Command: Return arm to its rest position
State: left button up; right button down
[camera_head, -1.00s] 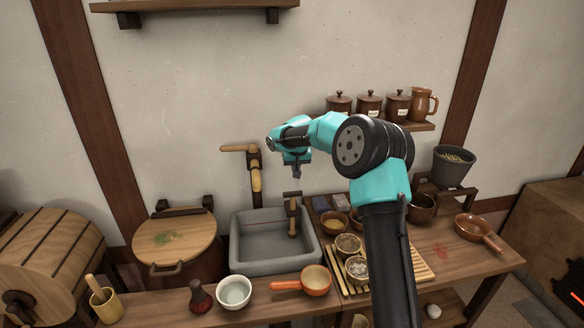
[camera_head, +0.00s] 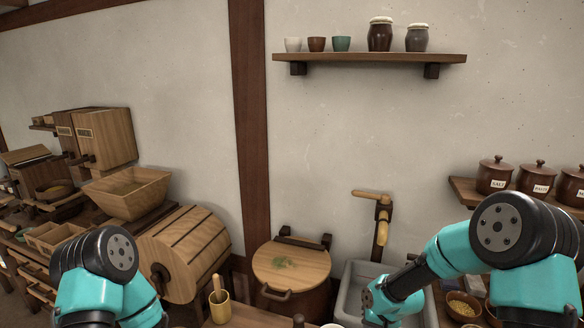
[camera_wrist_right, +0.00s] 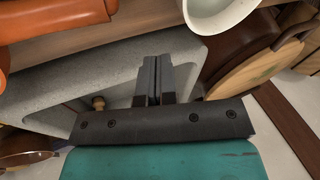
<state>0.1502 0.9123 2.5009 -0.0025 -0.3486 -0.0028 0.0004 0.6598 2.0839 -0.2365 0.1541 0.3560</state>
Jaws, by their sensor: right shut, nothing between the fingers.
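My right arm comes in from the right in the head view, its teal wrist low in front of the grey stone sink (camera_head: 355,275). Its fingers are hidden there. In the right wrist view my right gripper (camera_wrist_right: 155,62) is shut and empty, its two dark fingers together over the sink, which also shows there (camera_wrist_right: 60,95). My left arm shows at the lower left of the head view as a teal and black joint. Its gripper is out of sight.
A wooden-lidded tub (camera_head: 292,265) and a slatted barrel (camera_head: 186,248) stand left of the sink. A wooden tap (camera_head: 382,212) rises behind it. A white bowl (camera_wrist_right: 218,12) and an orange pan (camera_wrist_right: 50,18) are near my right gripper. Lidded jars (camera_head: 494,176) line a shelf at right.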

jog(key=s+f+g, duration=0.1)
jog(key=s+f, duration=0.6)
jog(key=s, duration=0.4)
jog(key=s+a+f+g, duration=0.1)
jog(key=s+f, duration=0.7)
jog(key=s, duration=0.3)
jog(key=shift+a, duration=0.2)
